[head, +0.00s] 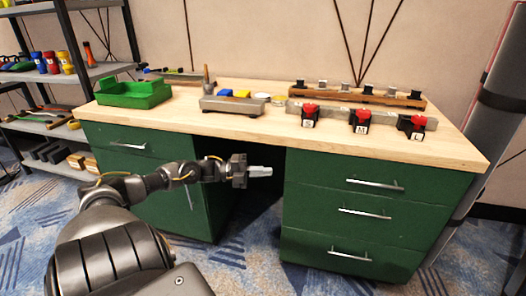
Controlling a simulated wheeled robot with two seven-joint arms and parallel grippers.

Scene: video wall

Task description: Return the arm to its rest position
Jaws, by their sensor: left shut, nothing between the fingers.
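My left gripper (260,171) is shut and empty. It points to the right in front of the dark knee space of the workbench, below the level of the wooden top (237,131). My left arm comes in from the lower left and stretches across the left drawers. The gripper looks clear of the bench, though its exact distance from the front is hard to tell. My right gripper is not in the head view.
The bench has green drawers (352,190) with metal handles. On top are a green tray (134,96), a grey block with items (232,105), and a rail with red-topped holders (360,121). A shelf rack (66,81) stands left. Patterned carpet is open in front.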

